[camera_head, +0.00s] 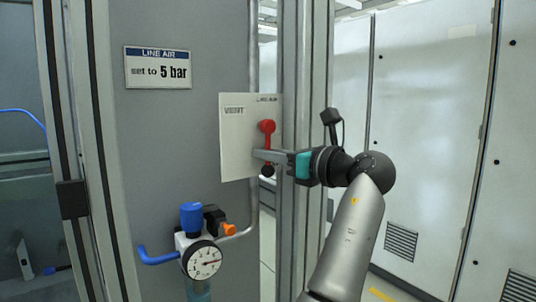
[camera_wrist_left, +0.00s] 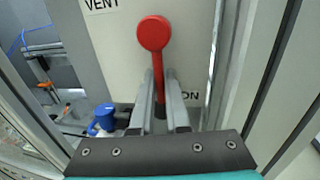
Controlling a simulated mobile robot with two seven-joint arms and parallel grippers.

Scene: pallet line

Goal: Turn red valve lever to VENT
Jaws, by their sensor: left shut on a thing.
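The red valve lever (camera_head: 267,127) is on a white plate (camera_head: 236,140) on the grey panel. Its round red hub is at the top and its arm hangs down to a black knob (camera_head: 267,171). The plate reads VENT at its upper left; the wrist view also shows ON at lower right, beside the lever's lower end. My left gripper (camera_head: 262,154) reaches in from the right and is shut on the lever's arm below the hub. In the left wrist view the red lever (camera_wrist_left: 154,40) runs down between the two fingers (camera_wrist_left: 160,95). My right gripper is not in view.
A LINE AIR sign (camera_head: 158,68) reads set to 5 bar. Metal frame posts (camera_head: 303,70) stand close right of the plate, with pale cabinets (camera_head: 430,130) behind.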

